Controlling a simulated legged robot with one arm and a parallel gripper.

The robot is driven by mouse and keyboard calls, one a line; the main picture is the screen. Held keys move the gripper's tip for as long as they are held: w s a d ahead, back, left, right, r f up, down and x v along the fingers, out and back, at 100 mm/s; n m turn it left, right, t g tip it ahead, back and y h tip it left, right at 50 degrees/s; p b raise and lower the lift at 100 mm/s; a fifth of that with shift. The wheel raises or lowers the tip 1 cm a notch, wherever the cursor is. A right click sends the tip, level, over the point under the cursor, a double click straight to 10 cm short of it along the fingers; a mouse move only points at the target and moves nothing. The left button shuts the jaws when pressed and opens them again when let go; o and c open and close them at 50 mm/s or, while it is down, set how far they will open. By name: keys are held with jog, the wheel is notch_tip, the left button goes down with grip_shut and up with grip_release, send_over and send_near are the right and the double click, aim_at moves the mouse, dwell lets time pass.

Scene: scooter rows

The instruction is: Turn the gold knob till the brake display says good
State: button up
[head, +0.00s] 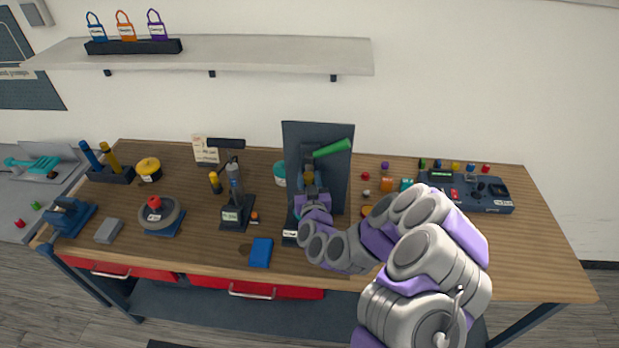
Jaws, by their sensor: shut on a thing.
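A dark upright panel (339,174) stands on the middle of the workbench, with a green lever (332,148) sticking out to the right. Below the lever, a small gold knob (309,179) shows just beyond my gripper (311,190). My gripper is shut on the knob, seen from behind, and its fingers cover much of it. No brake display can be read; a console (466,192) at the right has a small green screen (441,175), too small to read.
A black-handled tool on a stand (236,213) and a blue block (261,252) are left of the panel. A round grey device with a red knob (156,214) sits farther left. Small coloured pieces lie to the right. The bench's front right is clear.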

jog(key=shift+s+a+m+h+p, duration=0.1)
jog(key=shift+a+m+h+p, duration=0.15)
jog(key=shift+m+h, duration=0.5)
jog(key=shift+a+m+h+p, duration=0.1)
jog(key=shift+a+m+h, duration=0.2)
jog(key=shift+h, duration=0.75)
jog(key=shift+m+h, duration=1.05)
jog(key=shift+h, duration=0.45)
jog(key=shift+h+b, duration=0.3)
jog(key=o, duration=1.1)
jog(key=shift+c, duration=0.2)
jog(key=shift+d, duration=0.1)
